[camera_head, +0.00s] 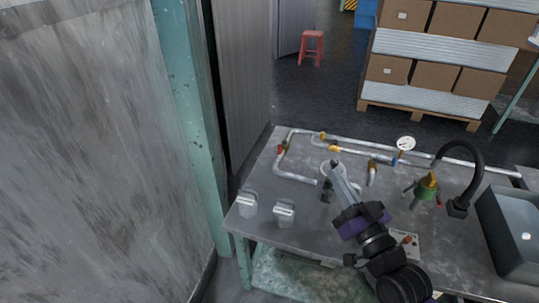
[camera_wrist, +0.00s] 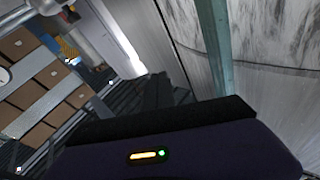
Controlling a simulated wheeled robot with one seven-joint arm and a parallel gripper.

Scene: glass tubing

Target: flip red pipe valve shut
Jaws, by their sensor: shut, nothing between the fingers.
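A small red valve handle (camera_head: 280,149) sits on the left bend of the grey pipe run (camera_head: 297,176) on the table. It is too small to tell which way it is turned. My gripper (camera_head: 336,165) is shut and empty, pointing up and away over the table. Its tip is right of the red handle and apart from it in the picture. In the wrist view, the dark fingers are hard to make out, and I cannot pick out the red handle there.
Yellow handles (camera_head: 333,149), a blue fitting (camera_head: 371,164) and a pressure gauge (camera_head: 405,143) stand along the pipes. Two clear mugs (camera_head: 284,211) stand at the table's front left. A green and yellow device (camera_head: 427,187) and a sink (camera_head: 513,232) are right.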

